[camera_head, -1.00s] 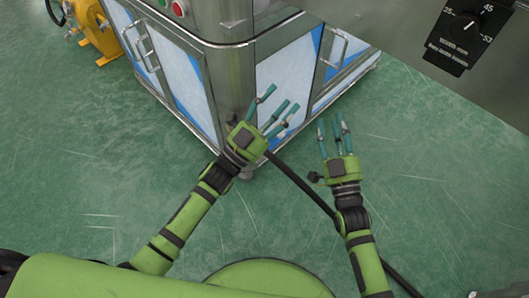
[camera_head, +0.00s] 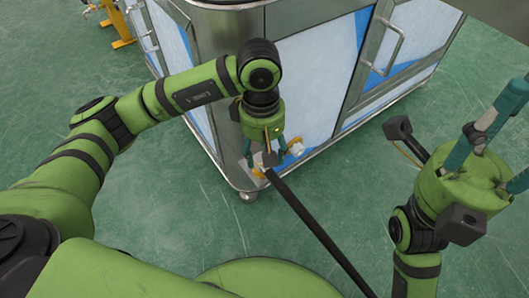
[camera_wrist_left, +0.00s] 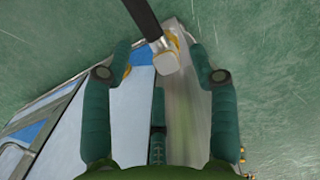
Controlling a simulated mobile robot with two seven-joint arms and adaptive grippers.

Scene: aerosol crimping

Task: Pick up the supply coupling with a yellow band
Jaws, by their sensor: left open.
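A supply coupling (camera_wrist_left: 166,62) with a pale metal end sits on a black hose in the left wrist view, between my left fingertips. Yellow shows right behind it; I cannot tell if this is its band. In the head view the coupling (camera_head: 266,168) is partly hidden under my left gripper (camera_head: 266,156), by the cabinet's lower corner. My left gripper (camera_wrist_left: 160,62) is open, its fingers on either side of the coupling with gaps visible. My right gripper (camera_head: 497,140) is open and empty at the right, fingers pointing up.
A steel cabinet (camera_head: 300,70) with white and blue panels stands ahead. A white fitting with yellow (camera_head: 296,148) is at its lower edge. The black hose (camera_head: 310,222) runs down to the right. Green floor (camera_head: 200,235) is clear around it.

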